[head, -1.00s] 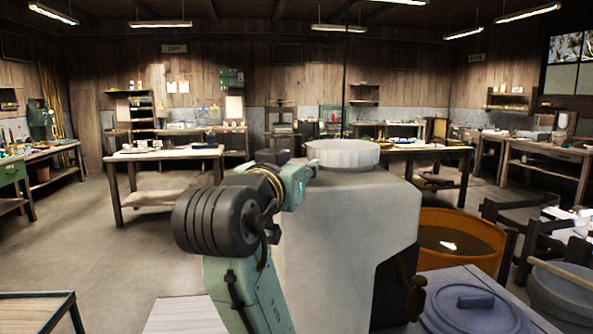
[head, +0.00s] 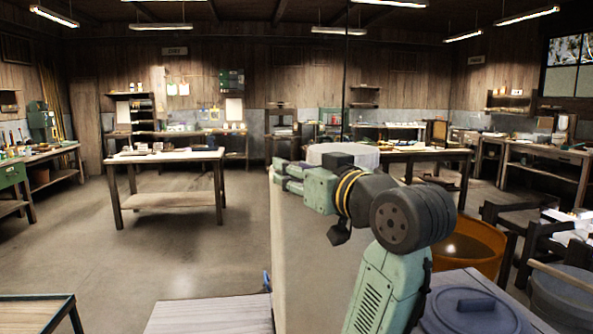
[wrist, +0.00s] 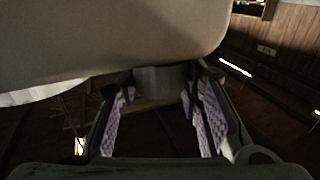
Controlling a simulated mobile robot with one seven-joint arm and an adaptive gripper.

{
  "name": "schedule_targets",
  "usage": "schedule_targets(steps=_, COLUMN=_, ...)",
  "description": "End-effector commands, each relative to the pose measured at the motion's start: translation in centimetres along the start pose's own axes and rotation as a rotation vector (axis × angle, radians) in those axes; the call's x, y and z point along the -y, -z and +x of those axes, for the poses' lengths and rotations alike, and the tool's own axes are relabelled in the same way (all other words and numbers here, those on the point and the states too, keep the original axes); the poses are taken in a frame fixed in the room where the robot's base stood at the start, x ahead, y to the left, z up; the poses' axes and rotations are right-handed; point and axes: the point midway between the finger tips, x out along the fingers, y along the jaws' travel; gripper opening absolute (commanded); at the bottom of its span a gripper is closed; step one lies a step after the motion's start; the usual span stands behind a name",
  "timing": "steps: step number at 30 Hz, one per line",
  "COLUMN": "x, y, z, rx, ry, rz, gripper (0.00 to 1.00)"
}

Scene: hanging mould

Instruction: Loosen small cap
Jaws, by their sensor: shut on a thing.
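In the wrist view the mould's smooth body (wrist: 110,40) fills the upper part. The small cap (wrist: 160,80), a short grey cylinder, sticks out below its edge. My gripper (wrist: 163,88) has its purple-padded fingers on both sides of the cap and is shut on it.
An orange tub (head: 472,238) and a grey round lid (head: 480,308) are at the right. A wooden workbench (head: 165,156) stands behind at the left. A pale tabletop (head: 210,314) lies at front centre-left. Open floor (head: 150,250) is at the left.

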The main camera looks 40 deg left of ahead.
Motion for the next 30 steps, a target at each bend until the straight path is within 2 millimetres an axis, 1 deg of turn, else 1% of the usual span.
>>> schedule_targets(steps=9, x=-0.09, y=-0.01, z=0.01, rx=0.001, ry=0.112, rz=0.000, gripper=0.05)
schedule_targets(steps=25, x=-0.02, y=-0.02, z=0.06, rx=0.002, ry=0.132, rz=0.000, gripper=0.05)
schedule_targets(steps=26, x=-0.02, y=-0.02, z=0.06, rx=0.002, ry=0.132, rz=0.000, gripper=0.35)
schedule_targets(steps=30, x=-0.01, y=-0.02, z=0.06, rx=0.001, ry=0.132, rz=0.000, gripper=0.45)
